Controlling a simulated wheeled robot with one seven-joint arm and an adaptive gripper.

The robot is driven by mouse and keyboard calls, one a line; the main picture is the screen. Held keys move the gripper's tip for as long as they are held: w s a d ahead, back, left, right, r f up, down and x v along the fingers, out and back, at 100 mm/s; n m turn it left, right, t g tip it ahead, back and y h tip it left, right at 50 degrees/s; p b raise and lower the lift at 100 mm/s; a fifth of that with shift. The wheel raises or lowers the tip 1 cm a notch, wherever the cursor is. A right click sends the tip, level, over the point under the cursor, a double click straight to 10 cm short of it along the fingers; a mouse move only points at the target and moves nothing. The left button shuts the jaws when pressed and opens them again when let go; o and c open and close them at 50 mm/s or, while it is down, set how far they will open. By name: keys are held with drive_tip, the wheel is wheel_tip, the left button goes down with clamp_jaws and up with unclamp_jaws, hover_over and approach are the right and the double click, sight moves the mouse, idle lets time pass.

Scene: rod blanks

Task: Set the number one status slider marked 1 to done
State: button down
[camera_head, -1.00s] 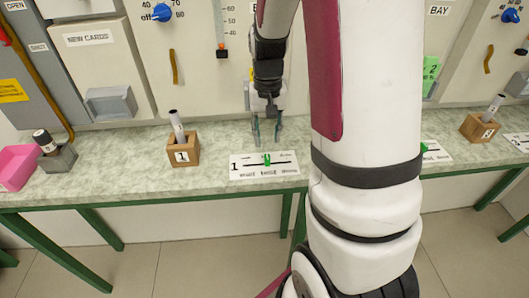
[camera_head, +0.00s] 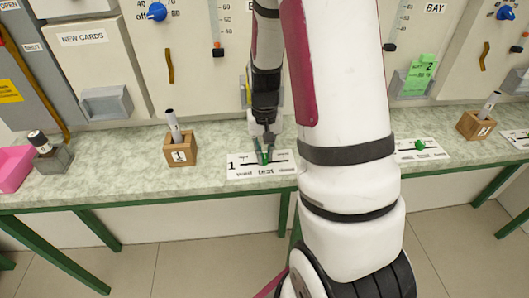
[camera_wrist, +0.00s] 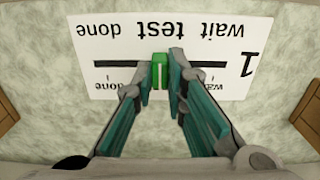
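The status card marked 1 (camera_head: 284,170) lies flat on the counter below my gripper. In the wrist view the card (camera_wrist: 225,88) appears upside down, with "wait" at right, "test" in the middle and "done" at left. Its green slider knob (camera_wrist: 160,72) sits near the middle of the black track, at "test". My gripper (camera_wrist: 161,60) points down with its teal fingers on either side of the knob, and they appear shut on it. In the head view my gripper (camera_head: 265,152) hides most of the knob.
A wooden block marked 1 (camera_head: 181,155) holding a grey rod stands left of the card. Another status card (camera_head: 424,150) with a green knob lies to the right, past my arm.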

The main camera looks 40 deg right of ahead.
drive_tip(key=shift+s+d+p, duration=0.15)
drive_tip(key=shift+s+d, duration=0.45)
drive_tip(key=shift+d, duration=0.3)
drive_tip(key=shift+s+d+p, duration=0.1)
drive_tip(key=shift+s+d, duration=0.45)
drive_tip(key=shift+d, duration=0.35)
drive_tip(key=shift+s+d+p, duration=0.15)
drive_tip(key=shift+s+d, duration=0.45)
drive_tip(key=shift+d, duration=0.3)
drive_tip(key=c, duration=1.6)
unclamp_jaws()
drive_tip(key=shift+s+d, duration=0.1)
drive_tip(key=shift+r, duration=0.15)
drive_tip(key=shift+r, duration=0.35)
wheel_tip(320, 180, up, 11)
